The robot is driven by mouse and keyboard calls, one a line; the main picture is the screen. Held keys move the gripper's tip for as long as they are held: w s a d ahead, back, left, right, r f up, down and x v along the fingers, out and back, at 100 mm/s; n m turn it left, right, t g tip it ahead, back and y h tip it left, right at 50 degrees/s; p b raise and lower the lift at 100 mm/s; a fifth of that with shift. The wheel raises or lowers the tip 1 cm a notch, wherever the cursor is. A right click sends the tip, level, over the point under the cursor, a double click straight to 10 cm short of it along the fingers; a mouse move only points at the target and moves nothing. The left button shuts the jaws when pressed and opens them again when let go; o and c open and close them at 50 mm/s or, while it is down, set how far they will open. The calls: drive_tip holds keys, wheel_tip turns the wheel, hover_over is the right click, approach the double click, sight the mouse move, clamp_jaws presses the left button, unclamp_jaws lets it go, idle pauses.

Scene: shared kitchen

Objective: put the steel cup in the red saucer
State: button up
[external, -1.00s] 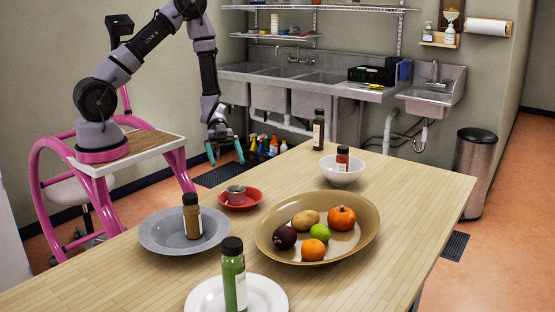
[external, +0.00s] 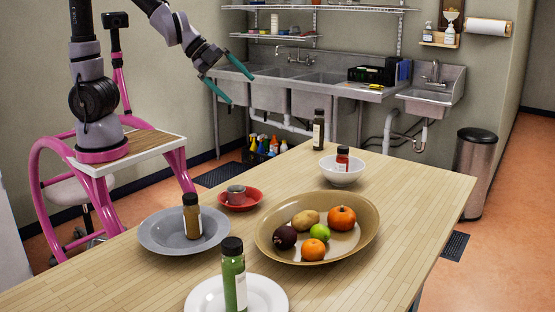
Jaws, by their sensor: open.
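A grey bowl (external: 152,232) with a brown bottle (external: 191,216) stands left of the saucer. A tan fruit bowl (external: 364,229) is to its right. A white bowl (external: 343,174), a dark bottle (external: 318,130), and a green bottle (external: 234,275) on a white plate (external: 268,296) are also on the table.

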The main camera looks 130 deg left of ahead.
drive_tip(key=s+d+r, duration=0.2)
drive_tip(key=s+d, duration=0.3)
drive_tip(key=s+d+r+n+g+h, duration=0.1)
drive_tip(key=s+d+r, duration=0.2)
drive_tip(key=s+d, duration=0.3)
drive_tip(key=s+d+r+n+h, duration=0.1)
drive_tip(key=s+d+r, duration=0.2)
drive_tip(key=s+d, duration=0.2)
drive_tip(key=shift+s+d+r, duration=0.25)
drive_tip(key=shift+s+d, duration=0.15)
drive_tip(key=shift+s, duration=0.3)
